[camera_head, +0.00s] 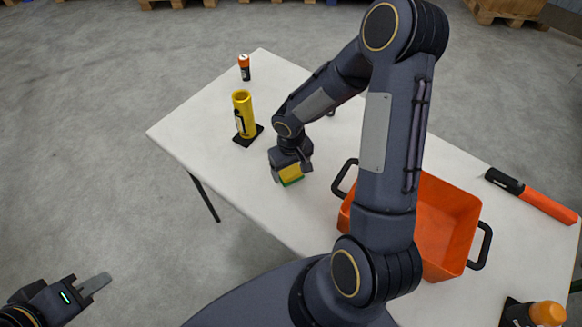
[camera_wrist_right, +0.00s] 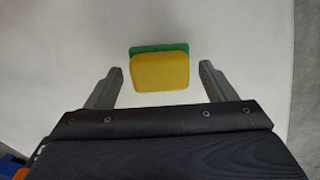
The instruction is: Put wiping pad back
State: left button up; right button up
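The wiping pad (camera_head: 292,175), a small yellow block with a green layer, is at the white table's near left part, at my right gripper (camera_head: 291,170). In the right wrist view the pad (camera_wrist_right: 160,72) lies between the open fingers of the right gripper (camera_wrist_right: 163,77), with a gap on each side. I cannot tell whether the pad rests on the table. My left gripper (camera_head: 92,284) is at the lower left, away from the table, with no object seen in it; its finger gap is unclear.
An orange bin (camera_head: 446,226) with black handles stands on the white table (camera_head: 205,128), partly behind my right arm. A yellow cylinder (camera_head: 244,115) on a black base and a small orange-and-black item (camera_head: 244,67) stand further back. An orange-and-black tool (camera_head: 545,204) lies right; an orange-capped object (camera_head: 547,313) is near front.

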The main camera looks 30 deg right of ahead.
aim_at(291, 170)
notch_tip(291, 170, up, 12)
jog(key=s+a+r+t+y, duration=0.2)
jog(key=s+r, duration=0.4)
jog(key=s, duration=0.2)
jog(key=s+a+r+m+t+y+p, duration=0.1)
jog(key=s+a+r+t, duration=0.1)
jog(key=s+r, duration=0.4)
jog(key=s+t, duration=0.1)
jog(key=s, duration=0.2)
jog(key=shift+r+m+t+y, duration=0.25)
jog(key=shift+m+t+y, duration=0.05)
jog(key=shift+y, duration=0.1)
